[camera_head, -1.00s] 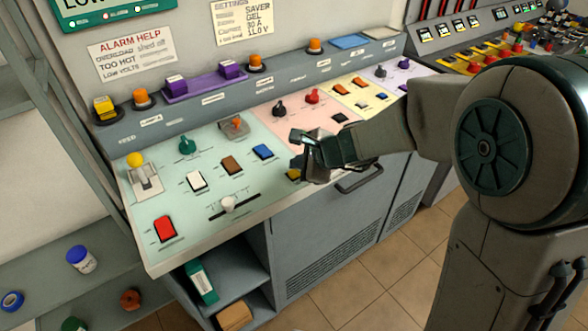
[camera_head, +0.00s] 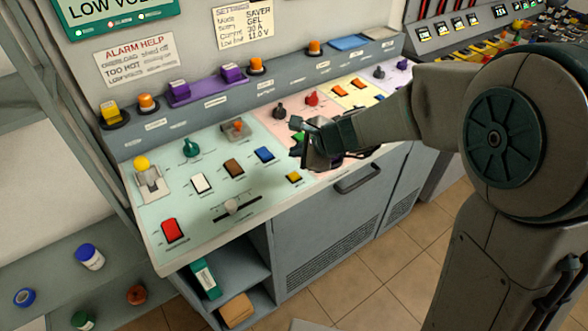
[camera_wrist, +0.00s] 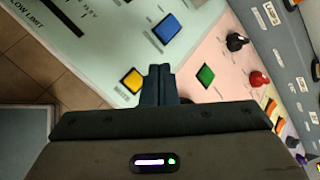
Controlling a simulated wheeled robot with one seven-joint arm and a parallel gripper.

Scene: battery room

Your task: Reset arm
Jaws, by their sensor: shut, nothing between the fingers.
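My gripper (camera_head: 296,130) is over the control panel (camera_head: 184,222), near the border between its pale green and pink sections. In the wrist view the fingers (camera_wrist: 159,72) are together with nothing between them. They appear between a yellow button (camera_wrist: 133,80) on the left and a green button (camera_wrist: 206,74) on the right. A blue switch (camera_wrist: 168,27) lies beyond the fingertips. I cannot tell the exact height of the gripper above the panel. The arm reaches in from the right side of the head view and hides part of the pink section.
The panel carries a red switch (camera_head: 172,230), a white slider knob (camera_head: 232,206), a yellow-topped lever (camera_head: 142,163) and a teal knob (camera_head: 191,147). A door handle (camera_head: 358,180) sticks out below the panel edge. Shelves with jars (camera_head: 90,257) stand at lower left. Tiled floor (camera_head: 400,235) is clear.

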